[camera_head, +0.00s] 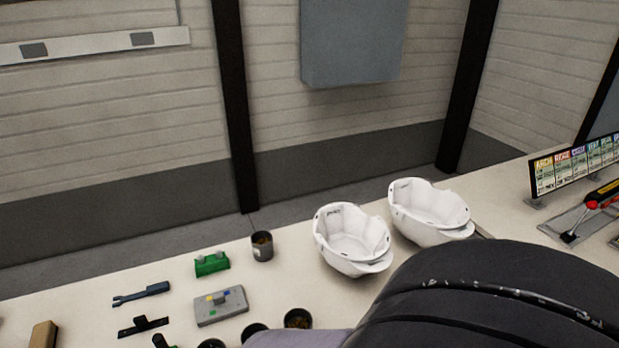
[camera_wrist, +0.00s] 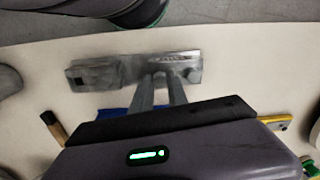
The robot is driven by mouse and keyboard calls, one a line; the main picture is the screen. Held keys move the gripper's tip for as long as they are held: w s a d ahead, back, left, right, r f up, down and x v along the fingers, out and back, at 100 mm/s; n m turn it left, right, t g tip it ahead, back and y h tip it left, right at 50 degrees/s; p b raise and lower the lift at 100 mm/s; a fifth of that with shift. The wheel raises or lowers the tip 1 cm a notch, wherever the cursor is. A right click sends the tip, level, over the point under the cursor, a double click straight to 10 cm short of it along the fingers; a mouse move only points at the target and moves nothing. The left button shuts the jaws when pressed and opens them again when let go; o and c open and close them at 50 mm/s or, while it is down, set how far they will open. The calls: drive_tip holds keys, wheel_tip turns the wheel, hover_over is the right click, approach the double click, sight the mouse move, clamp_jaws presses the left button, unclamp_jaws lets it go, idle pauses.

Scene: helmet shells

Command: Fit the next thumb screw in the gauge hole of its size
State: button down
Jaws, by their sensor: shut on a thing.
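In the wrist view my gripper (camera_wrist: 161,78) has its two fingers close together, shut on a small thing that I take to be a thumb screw. It is mostly hidden at the fingertips, so its size and colour do not show. The fingertips overlap the near edge of a grey metal plate (camera_wrist: 105,73), which looks like the gauge. The plate has a dark square hole at its left end and faint marking at its right. I cannot tell whether the screw touches it. The head view does not show my gripper.
In the head view a grey block (camera_head: 232,307) with small coloured pieces lies near a green fixture (camera_head: 211,263) and a dark cup (camera_head: 262,246). Two white helmet shells (camera_head: 352,240) (camera_head: 428,212) stand to the right. A blue-black tool (camera_head: 142,294) lies left. My arm covers the lower right.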

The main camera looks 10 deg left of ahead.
drive_tip(key=shift+f+b, duration=0.35)
drive_tip(key=shift+f, duration=0.05)
drive_tip(key=c, duration=1.2)
unclamp_jaws()
drive_tip(key=shift+r, duration=0.1)
wheel_tip(320, 180, up, 17)
drive_tip(key=p, duration=0.8)
drive_tip(key=shift+d+r, duration=0.15)
drive_tip(key=shift+w, duration=0.15)
